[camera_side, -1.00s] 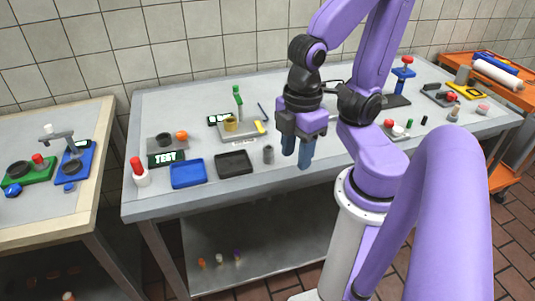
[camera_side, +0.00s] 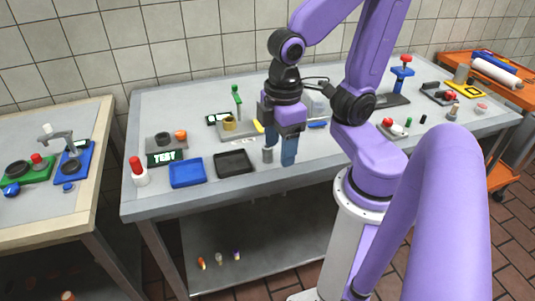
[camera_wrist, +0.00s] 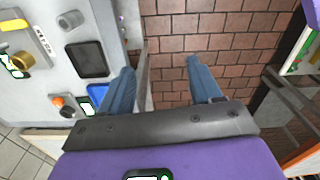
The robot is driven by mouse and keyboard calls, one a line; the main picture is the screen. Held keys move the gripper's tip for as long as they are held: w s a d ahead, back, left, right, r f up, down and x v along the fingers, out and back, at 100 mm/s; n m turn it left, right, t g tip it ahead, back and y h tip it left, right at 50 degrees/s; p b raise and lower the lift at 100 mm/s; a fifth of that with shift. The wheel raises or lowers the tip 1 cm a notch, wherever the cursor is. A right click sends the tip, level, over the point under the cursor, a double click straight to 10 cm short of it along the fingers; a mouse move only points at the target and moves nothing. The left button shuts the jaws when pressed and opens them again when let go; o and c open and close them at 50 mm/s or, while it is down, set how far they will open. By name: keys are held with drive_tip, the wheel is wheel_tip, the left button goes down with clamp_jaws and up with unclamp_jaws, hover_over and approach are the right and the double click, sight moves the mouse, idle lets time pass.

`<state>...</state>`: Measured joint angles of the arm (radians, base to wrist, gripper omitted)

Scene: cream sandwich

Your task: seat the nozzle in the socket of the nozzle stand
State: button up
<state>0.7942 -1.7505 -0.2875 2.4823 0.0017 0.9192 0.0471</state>
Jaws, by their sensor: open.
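My gripper (camera_side: 279,158) is open and empty, pointing down near the front edge of the workbench.
A black tray (camera_side: 235,163) and a blue tray (camera_side: 187,173) lie left of my gripper. A TEST unit (camera_side: 166,156) and a red-capped white bottle (camera_side: 138,172) stand farther left. Small coloured-tip items (camera_side: 220,258) stand on the lower shelf. More fixtures occupy the right.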

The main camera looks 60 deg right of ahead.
drive_tip(key=w+d+m, duration=0.2)
drive_tip(key=w+m, duration=0.6)
drive_tip(key=w, duration=0.2)
drive_tip(key=r+m, duration=0.1)
drive_tip(key=m, duration=1.6)
hover_over(267, 153)
drive_tip(key=d, duration=0.2)
drive_tip(key=f, duration=1)
drive_tip(key=shift+w+a+f, duration=0.1)
drive_tip(key=shift+w, duration=0.15)
drive_tip(key=shift+w+f, duration=0.15)
drive_tip(key=shift+f, duration=3.3)
drive_tip(key=c, duration=1.1)
